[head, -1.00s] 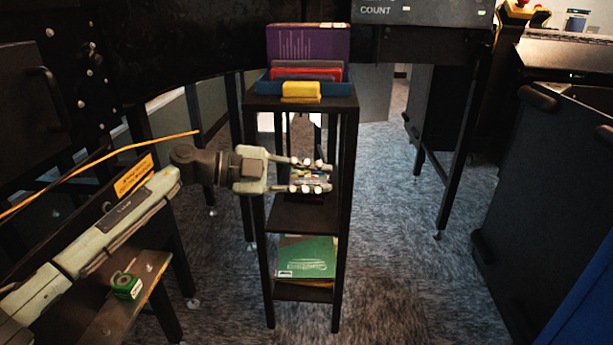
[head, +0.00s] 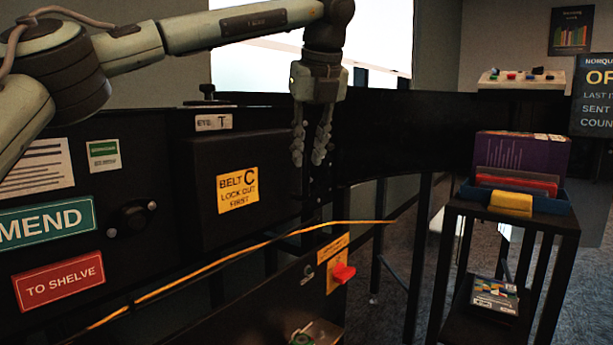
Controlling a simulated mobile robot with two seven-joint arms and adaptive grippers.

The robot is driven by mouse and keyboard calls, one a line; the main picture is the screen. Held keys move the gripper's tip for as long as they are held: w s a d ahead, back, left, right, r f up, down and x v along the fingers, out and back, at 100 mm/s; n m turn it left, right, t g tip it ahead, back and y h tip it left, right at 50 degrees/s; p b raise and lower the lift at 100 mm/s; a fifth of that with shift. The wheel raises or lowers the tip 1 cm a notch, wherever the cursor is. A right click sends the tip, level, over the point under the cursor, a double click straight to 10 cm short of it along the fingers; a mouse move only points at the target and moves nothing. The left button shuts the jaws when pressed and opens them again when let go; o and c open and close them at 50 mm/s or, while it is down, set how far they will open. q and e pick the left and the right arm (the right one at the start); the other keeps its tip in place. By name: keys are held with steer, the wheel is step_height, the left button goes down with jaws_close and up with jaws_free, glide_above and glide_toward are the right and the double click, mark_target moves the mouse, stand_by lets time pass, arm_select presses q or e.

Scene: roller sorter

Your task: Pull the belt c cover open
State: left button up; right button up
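The belt C cover (head: 215,165) is a black panel on the dark machine in the middle left of the head view. It bears a yellow label (head: 238,190) reading "BELT C LOCK OUT FIRST" and looks closed. My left gripper (head: 309,160) points downward by the cover's right edge. Its two fingers are a little apart, with nothing seen between them. I cannot tell whether they touch the cover or its handle, which is hard to make out against the black. A red switch (head: 343,273) on a yellow plate sits below and to the right. My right gripper is not in view.
An orange cable (head: 250,248) crosses below the cover. A black shelf stand (head: 515,222) at right carries a blue tray (head: 545,205) with boxes and a yellow block (head: 511,203). Carpet lies between machine and stand.

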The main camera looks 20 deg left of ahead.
mark_target(307, 166)
arm_select(q)
steer(key=x, duration=0.5)
steer(key=shift+f, duration=0.2)
steer(key=shift+d, duration=0.1)
jaws_close()
